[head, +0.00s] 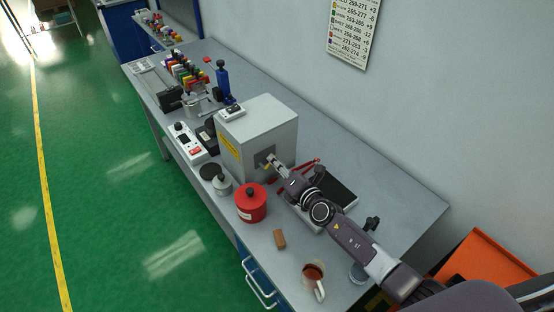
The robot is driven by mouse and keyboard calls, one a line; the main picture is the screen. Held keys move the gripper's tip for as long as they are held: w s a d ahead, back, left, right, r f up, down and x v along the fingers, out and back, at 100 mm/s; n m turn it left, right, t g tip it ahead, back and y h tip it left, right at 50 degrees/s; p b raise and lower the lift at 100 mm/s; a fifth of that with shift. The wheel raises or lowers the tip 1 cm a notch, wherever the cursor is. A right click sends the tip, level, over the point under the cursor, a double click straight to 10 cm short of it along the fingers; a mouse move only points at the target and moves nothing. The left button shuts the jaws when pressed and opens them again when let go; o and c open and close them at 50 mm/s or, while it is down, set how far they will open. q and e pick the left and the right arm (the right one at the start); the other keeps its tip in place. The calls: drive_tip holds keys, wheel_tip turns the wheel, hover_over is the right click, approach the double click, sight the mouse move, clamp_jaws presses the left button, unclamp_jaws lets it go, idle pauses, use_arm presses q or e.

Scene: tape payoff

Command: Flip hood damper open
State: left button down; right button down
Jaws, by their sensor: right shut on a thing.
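A grey box-shaped hood (258,122) stands on the bench, with a yellow label on its left side. My left gripper is not in view.
A dark-topped tray (335,189) lies beside my arm. A white control unit (188,142) is left of the hood.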

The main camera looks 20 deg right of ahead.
drive_tip(key=shift+s+a+r+n, duration=0.15)
drive_tip(key=shift+a+n, duration=0.15)
drive_tip(key=shift+n, duration=0.5)
drive_tip(key=shift+s+a+r+n+t+h, duration=0.1)
drive_tip(key=shift+a+n+t+h, duration=0.1)
drive_tip(key=shift+n, duration=0.4)
drive_tip(key=shift+a+r+n+t+h, duration=0.1)
drive_tip(key=shift+a+n+t, duration=0.1)
drive_tip(key=shift+n, duration=0.4)
drive_tip(key=shift+s+a+n+b, duration=0.1)
drive_tip(key=shift+a+n+b, duration=0.15)
drive_tip(key=shift+n, duration=0.35)
drive_tip(key=shift+s+a+n+b, duration=0.1)
drive_tip(key=shift+n+b, duration=0.2)
drive_tip(key=shift+n, duration=0.3)
drive_tip(key=shift+s+a+r+n+t+b, duration=0.1)
drive_tip(key=shift+a+n+t+b, duration=0.3)
drive_tip(key=shift+n, duration=0.45)
drive_tip(key=shift+s+a+r+n+t+b, duration=0.1)
drive_tip(key=shift+a+n+t+b, duration=0.1)
drive_tip(key=shift+n+b, duration=0.45)
drive_tip(key=shift+n, duration=0.4)
drive_tip(key=c, duration=2.1)
unclamp_jaws()
drive_tip(key=shift+r, duration=0.1)
